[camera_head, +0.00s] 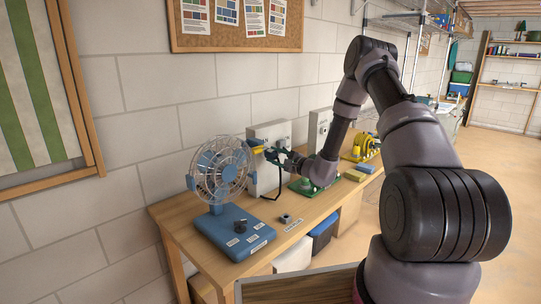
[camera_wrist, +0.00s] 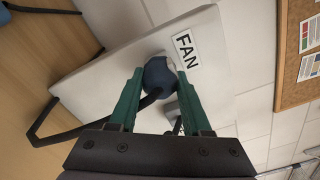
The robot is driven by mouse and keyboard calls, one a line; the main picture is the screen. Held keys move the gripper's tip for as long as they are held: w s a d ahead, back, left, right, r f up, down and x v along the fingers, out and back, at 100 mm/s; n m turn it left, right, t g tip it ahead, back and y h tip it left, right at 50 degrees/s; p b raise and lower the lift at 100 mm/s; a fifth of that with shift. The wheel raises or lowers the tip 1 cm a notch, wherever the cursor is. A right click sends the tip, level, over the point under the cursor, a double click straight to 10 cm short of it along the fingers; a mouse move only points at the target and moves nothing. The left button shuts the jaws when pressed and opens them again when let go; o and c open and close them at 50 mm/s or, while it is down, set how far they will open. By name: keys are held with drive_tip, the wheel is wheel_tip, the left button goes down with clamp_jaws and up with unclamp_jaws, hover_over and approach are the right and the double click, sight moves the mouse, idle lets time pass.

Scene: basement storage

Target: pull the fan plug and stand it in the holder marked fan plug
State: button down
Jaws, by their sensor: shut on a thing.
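The dark blue fan plug (camera_wrist: 159,74) sits between the green fingers of my gripper (camera_wrist: 160,88) in the wrist view. My gripper is shut on it, close to the white panel (camera_wrist: 105,62) with the label FAN (camera_wrist: 187,50). A black cable (camera_wrist: 48,138) loops from the plug. I cannot tell whether its pins are in the socket. In the head view my gripper (camera_head: 275,154) is at the panel (camera_head: 268,172), right of the blue fan (camera_head: 236,232). A small grey ring-shaped holder (camera_head: 285,218) stands on the bench, with an unreadable label strip beside it.
The wooden bench (camera_head: 185,222) runs along the block wall. A second white panel (camera_head: 319,127), a yellow reel (camera_head: 362,148), and yellow and blue blocks (camera_head: 355,175) lie to the right. The bench is clear around the grey holder.

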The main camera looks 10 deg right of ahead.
sight(276, 156)
drive_tip(key=shift+s+d, duration=0.25)
drive_tip(key=shift+s, duration=0.1)
drive_tip(key=shift+v, duration=1.2)
